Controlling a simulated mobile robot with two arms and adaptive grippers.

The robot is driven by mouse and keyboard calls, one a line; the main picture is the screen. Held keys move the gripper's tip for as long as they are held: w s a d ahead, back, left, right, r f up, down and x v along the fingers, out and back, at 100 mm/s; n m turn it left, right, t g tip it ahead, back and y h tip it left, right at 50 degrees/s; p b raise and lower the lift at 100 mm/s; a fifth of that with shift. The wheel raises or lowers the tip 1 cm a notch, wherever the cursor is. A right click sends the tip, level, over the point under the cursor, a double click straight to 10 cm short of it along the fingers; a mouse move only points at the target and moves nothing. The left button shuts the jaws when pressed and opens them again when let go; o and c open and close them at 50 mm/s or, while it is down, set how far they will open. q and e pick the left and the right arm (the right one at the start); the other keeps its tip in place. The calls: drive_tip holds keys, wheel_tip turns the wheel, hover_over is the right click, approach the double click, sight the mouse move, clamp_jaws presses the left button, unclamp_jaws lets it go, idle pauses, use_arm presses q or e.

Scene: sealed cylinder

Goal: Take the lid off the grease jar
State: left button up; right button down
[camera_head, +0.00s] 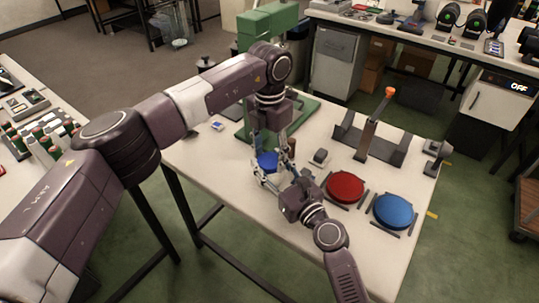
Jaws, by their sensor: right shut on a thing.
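A small round blue-topped thing (267,161), apparently the jar with its lid, is at the table's left part, largely hidden by my grippers. My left gripper (269,147) comes down from above, its fingers spread over the blue top; contact cannot be made out. My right gripper (268,178) reaches in from the lower right, low beside the blue-topped thing, and is shut on it, apparently at the jar's side. The jar's body is mostly hidden.
A green press-like machine (265,22) stands just behind the grippers. A red disc (345,187) and a blue disc (394,211) lie to the right between dark bars. A dark fixture with an orange-tipped lever (375,120) stands behind them. The table's front (230,195) is clear.

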use_arm(q)
drive_tip(key=o, duration=0.4)
drive_tip(key=shift+c, duration=0.2)
drive_tip(key=shift+r, duration=2.3)
use_arm(e)
drive_tip(key=c, duration=1)
unclamp_jaws()
